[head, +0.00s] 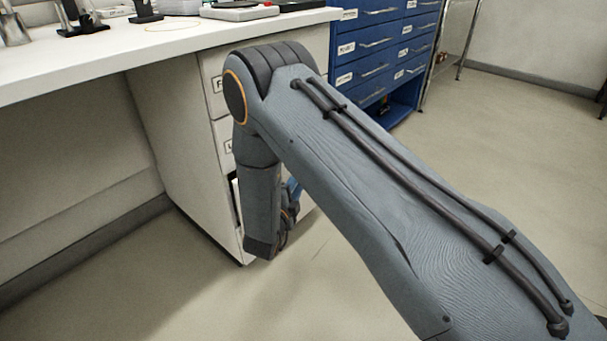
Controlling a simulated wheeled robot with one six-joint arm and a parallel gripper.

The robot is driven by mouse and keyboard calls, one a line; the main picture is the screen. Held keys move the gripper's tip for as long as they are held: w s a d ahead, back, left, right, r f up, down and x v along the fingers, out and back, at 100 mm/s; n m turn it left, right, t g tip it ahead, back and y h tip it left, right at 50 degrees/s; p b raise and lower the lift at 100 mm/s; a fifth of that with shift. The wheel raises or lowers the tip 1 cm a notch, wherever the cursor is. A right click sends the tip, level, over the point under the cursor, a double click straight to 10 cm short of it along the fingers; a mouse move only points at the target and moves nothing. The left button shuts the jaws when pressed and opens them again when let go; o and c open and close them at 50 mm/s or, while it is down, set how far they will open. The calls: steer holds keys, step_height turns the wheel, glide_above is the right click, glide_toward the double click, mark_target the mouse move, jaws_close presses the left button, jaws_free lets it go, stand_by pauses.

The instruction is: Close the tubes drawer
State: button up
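A white drawer cabinet (185,150) stands under the bench, its labelled fronts facing right. Two label holders show, on the upper drawer (214,100) and the middle drawer (226,135); my arm cuts off their text. A dark gap shows low on the front, beside my arm's lower link. No label reading tubes is legible, and most of the lower front is hidden, so I cannot tell how far any drawer stands out. My arm reaches down in front of the cabinet. My wrist is partly visible low by the cabinet, beside a small blue patch; my gripper's fingers are hidden.
The white bench top (180,45) holds small instruments and a grey-green case (240,10). A blue drawer cabinet (375,45) with an open bottom bay stands behind, next to a metal rack (452,45). The floor (500,140) at right is clear.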

steer(key=b+x, duration=0.1)
steer(key=x, duration=0.4)
steer(key=shift+w, duration=0.3)
steer(key=shift+c, duration=0.4)
jaws_close()
